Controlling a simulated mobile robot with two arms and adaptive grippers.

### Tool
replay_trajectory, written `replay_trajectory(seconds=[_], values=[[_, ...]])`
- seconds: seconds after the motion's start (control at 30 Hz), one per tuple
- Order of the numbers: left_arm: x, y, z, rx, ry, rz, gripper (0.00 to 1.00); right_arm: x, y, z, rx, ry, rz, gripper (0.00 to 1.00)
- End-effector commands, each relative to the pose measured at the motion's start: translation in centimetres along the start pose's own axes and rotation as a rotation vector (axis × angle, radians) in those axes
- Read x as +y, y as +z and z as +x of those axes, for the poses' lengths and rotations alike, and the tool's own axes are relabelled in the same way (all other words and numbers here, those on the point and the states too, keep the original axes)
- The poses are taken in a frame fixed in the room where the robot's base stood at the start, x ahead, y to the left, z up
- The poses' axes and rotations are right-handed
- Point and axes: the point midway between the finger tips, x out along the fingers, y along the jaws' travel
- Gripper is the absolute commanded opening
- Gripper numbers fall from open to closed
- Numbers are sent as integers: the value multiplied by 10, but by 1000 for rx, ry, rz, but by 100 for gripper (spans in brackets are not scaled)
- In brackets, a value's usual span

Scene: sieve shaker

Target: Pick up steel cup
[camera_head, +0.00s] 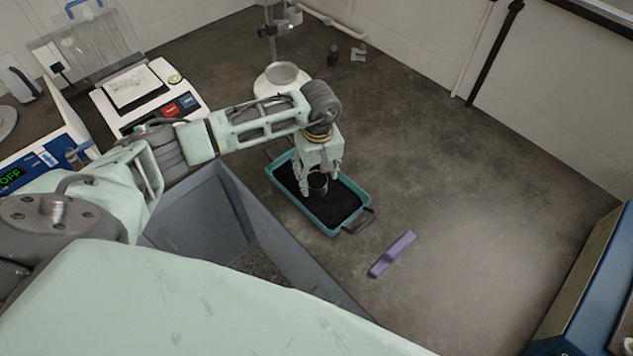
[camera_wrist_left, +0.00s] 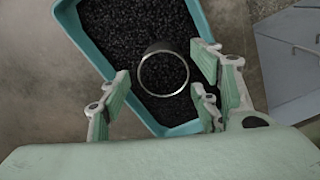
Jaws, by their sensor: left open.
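The steel cup (camera_head: 318,184) stands in the teal tray (camera_head: 328,229) of black granules. In the left wrist view the cup (camera_wrist_left: 164,93) shows from above as a thin bright ring with dark granules visible inside it, and the tray rim (camera_wrist_left: 83,52) surrounds it. My left gripper (camera_head: 319,188) points down over the tray, its fingers around the cup's sides in the head view. In the left wrist view my left gripper (camera_wrist_left: 160,92) is open, with the cup's rim between and slightly ahead of the fingers, apart from them. My right gripper is not in view.
A purple bar-shaped object (camera_head: 392,254) lies on the floor-like surface right of the tray. A grey open bin (camera_head: 240,225) stands left of the tray. A balance (camera_head: 150,97) and a stand with a white bowl (camera_head: 282,78) are behind. A blue machine (camera_head: 590,290) is at right.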

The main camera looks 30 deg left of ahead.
Motion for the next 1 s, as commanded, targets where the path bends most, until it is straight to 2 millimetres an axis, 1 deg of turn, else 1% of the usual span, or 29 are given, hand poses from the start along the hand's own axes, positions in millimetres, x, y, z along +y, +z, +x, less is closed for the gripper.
replay_trajectory(seconds=[0.03, 0.1, 0.2, 0.43, 1.0], values=[[0, 1, 5, -3, -2, -1, 58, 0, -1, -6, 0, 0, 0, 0], [0, 1, 14, -3, 0, -1, 58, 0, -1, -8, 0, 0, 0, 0], [0, 0, 21, -1, 1, 0, 58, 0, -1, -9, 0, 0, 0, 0], [0, 0, 22, 0, 2, 0, 57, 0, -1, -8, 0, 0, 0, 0], [0, 0, 22, -1, 2, -1, 8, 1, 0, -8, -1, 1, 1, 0]])
